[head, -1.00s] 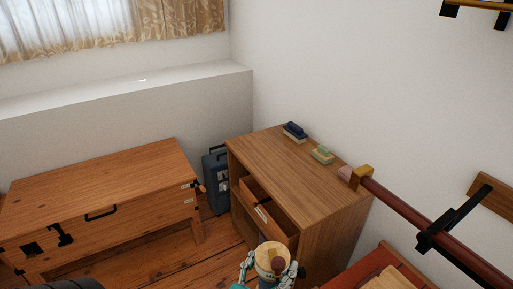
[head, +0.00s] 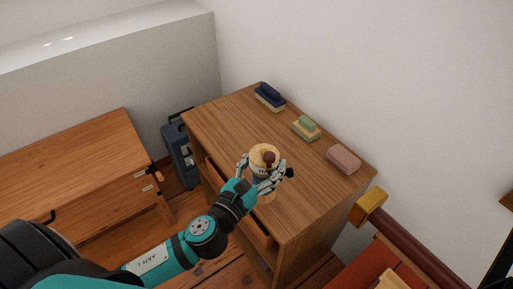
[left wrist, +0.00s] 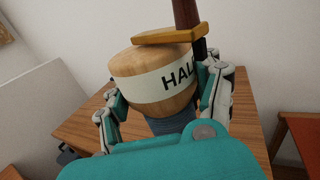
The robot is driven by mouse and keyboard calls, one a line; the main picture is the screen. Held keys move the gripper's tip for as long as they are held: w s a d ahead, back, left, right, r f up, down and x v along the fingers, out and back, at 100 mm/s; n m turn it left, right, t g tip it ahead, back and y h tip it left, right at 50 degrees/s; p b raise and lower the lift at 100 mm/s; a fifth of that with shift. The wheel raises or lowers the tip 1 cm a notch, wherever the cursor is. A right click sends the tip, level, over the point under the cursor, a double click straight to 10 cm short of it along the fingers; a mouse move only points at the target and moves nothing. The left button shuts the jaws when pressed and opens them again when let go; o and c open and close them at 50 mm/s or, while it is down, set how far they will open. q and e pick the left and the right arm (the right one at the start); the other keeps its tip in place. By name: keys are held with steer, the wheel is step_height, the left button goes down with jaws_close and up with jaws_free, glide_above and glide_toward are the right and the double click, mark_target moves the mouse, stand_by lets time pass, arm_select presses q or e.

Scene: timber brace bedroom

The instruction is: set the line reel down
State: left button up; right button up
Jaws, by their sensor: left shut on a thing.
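In the left wrist view the reel (left wrist: 150,84) shows a white label band with dark letters "HAL" and blue-grey line below. My left gripper (head: 265,174) is shut around the reel, fingers on both sides. It holds the reel over the front part of the wooden dresser top (head: 225,118). Whether the reel's underside touches the top is hidden. My right gripper is not in view.
Navy (head: 269,95), green (head: 306,128) and pink (head: 343,159) block-like items lie along the dresser's wall side. A dresser drawer (head: 214,176) is partly open below my arm. A wooden chest (head: 80,160) and dark case (head: 178,155) stand left. The dresser top's back left is clear.

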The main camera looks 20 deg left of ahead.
arm_select(q)
steer(key=w+a+f+b, duration=0.1)
steer(key=w+a+f, duration=0.2)
steer(key=w+a, duration=0.4)
steer(key=w+a+f+b, duration=0.1)
steer(key=w+a+f, duration=0.2)
steer(key=w+a, duration=0.3)
steer(key=w, duration=0.3)
steer(key=shift+w+a, duration=0.25)
steer(key=shift+a, duration=0.1)
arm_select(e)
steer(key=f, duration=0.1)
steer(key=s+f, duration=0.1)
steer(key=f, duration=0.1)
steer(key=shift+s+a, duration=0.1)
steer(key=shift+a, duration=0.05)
arm_select(q)
steer(key=shift+f+b, duration=0.15)
steer(key=shift+b, duration=0.15)
steer(key=o, duration=1.4)
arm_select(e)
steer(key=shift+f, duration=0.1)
